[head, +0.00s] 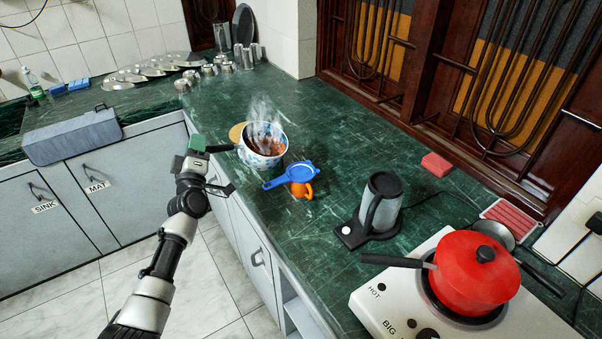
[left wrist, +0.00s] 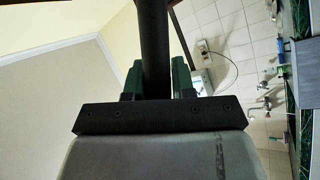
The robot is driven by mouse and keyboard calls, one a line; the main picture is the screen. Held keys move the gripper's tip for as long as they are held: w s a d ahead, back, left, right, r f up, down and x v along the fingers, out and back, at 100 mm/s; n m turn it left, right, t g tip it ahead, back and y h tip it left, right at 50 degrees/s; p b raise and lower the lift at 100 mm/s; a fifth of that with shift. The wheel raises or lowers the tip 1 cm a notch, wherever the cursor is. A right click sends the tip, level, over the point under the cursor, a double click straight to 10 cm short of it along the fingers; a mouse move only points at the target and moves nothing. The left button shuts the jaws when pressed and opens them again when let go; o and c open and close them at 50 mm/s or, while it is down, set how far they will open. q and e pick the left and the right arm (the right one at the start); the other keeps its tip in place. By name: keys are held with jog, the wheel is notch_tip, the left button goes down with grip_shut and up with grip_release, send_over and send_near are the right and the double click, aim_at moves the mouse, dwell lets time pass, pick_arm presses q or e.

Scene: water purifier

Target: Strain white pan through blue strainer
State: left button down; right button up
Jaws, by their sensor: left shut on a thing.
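The white pan (head: 251,157) with a blue pattern holds steaming brown liquid. Its dark handle (head: 220,148) points left. My left gripper (head: 204,149) is shut on this handle at the counter's front edge. In the left wrist view the dark handle (left wrist: 155,45) runs between the fingers of my left gripper (left wrist: 156,82). I cannot tell whether the pan touches the counter. The blue strainer (head: 300,171) rests over an orange cup (head: 301,190), just right of and nearer than the pan. Its handle points left. My right gripper is not in view.
An electric kettle (head: 379,205) stands to the right, before a stove (head: 367,300) with a red lidded pan (head: 477,275). Metal cups (head: 247,58) stand at the back. The counter (head: 335,140) behind the strainer is clear.

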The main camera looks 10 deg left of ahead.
pick_arm(q)
jog(key=shift+r, duration=0.35)
jog(key=shift+s+d+r+m, duration=0.25)
jog(key=shift+d+r+m, duration=0.35)
jog(key=shift+d, duration=0.15)
jog(key=shift+d+t, duration=0.2)
jog(key=shift+t, duration=0.1)
jog(key=shift+d+h, duration=0.2)
jog(key=shift+h, duration=0.1)
jog(key=shift+s+d+r+m, duration=0.1)
jog(key=shift+d+m, duration=0.05)
jog(key=shift+m, duration=0.15)
jog(key=shift+s+d+r+m+t, duration=0.1)
jog(key=shift+d+m+t, duration=0.2)
jog(key=shift+d+m, duration=0.15)
dwell(0.9)
jog(key=shift+s+d+r+m+h, duration=0.1)
jog(key=shift+d+m+h, duration=0.2)
jog(key=shift+d+m, duration=0.2)
dwell(0.9)
jog(key=shift+d+r+m+t+h, duration=0.3)
jog(key=shift+d+m+h, duration=0.05)
jog(key=shift+d+h, duration=0.05)
dwell(0.7)
